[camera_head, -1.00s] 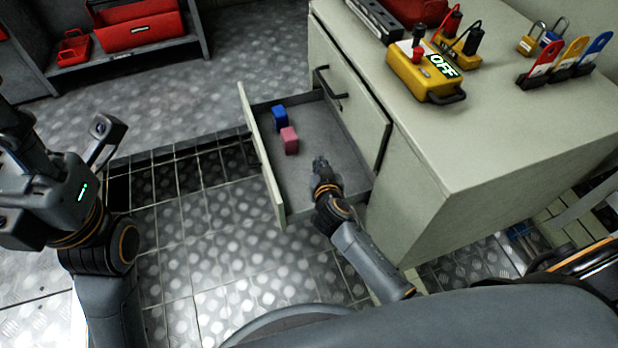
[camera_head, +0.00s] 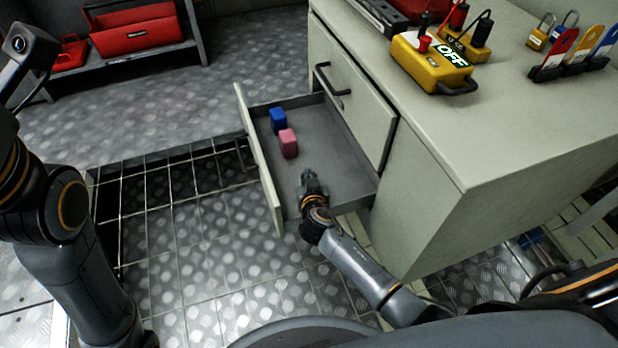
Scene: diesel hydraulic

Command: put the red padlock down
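A pinkish-red block-shaped thing, likely the red padlock (camera_head: 288,143), lies in the open drawer (camera_head: 335,150), just in front of a similar blue one (camera_head: 278,118). No shackle can be made out on either. My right gripper (camera_head: 308,178) is over the near part of the drawer, a short way from the red piece and apart from it. It is small and dark, and I cannot tell whether its fingers are open. I see nothing held in it. My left arm is at the left edge; its gripper is out of view.
The drawer front (camera_head: 260,165) stands out from the cabinet (camera_head: 470,160). Red cases (camera_head: 135,32) sit on a shelf behind.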

